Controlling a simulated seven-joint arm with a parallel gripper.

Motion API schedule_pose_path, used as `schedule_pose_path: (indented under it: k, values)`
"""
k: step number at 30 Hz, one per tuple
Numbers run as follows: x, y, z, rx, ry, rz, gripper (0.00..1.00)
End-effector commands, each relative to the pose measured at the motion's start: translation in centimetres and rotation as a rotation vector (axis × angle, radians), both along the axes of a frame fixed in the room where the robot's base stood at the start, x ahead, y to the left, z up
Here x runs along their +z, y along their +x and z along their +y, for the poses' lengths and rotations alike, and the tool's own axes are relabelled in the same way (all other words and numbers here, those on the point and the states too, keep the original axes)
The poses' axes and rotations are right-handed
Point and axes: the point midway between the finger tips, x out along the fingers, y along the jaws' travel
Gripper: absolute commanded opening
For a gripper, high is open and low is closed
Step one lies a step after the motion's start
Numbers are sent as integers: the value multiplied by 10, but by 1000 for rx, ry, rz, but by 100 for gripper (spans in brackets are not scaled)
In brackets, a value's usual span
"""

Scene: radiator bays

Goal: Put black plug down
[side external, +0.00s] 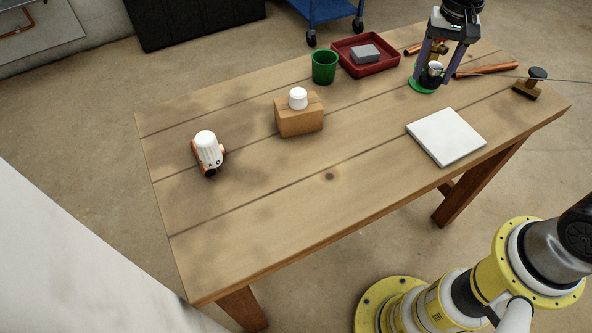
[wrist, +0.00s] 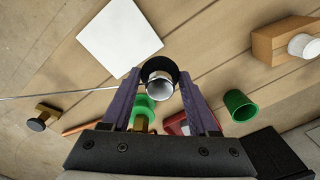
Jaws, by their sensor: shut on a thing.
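The black plug (wrist: 159,65) has a dark round rim around a silver-white cylinder. In the wrist view it sits between the two purple fingertips of my gripper (wrist: 160,88). In the side view my gripper (side external: 435,66) is at the far right of the table, shut on the plug, whose pale end (side external: 435,69) shows between the fingers. The plug is held over or just beside a green round piece (side external: 423,86), which also shows behind the fingers in the wrist view (wrist: 142,104). I cannot tell whether the plug touches anything below.
Brass fitting (side external: 438,47) and copper pipes (side external: 487,70) lie close to my gripper. A black-knobbed brass part (side external: 530,83) is at right. A red tray (side external: 340,46) with a grey block, green cup (side external: 324,68), white plate (side external: 446,137), wooden block (side external: 299,120) with white cap, and white-orange valve head (side external: 208,150) stand elsewhere. The front-middle is clear.

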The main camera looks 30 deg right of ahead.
Motion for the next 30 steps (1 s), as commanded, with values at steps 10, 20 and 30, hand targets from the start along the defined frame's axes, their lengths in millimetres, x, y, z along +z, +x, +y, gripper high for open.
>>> schedule_pose_path:
  k: [10, 20, 30]
  values:
    - [-3, -7, 156, 417, -1, 1, 5]
    - [-10, -66, 277, 746, -4, 10, 5]
    - [-17, -95, 318, 865, -8, 19, 5]
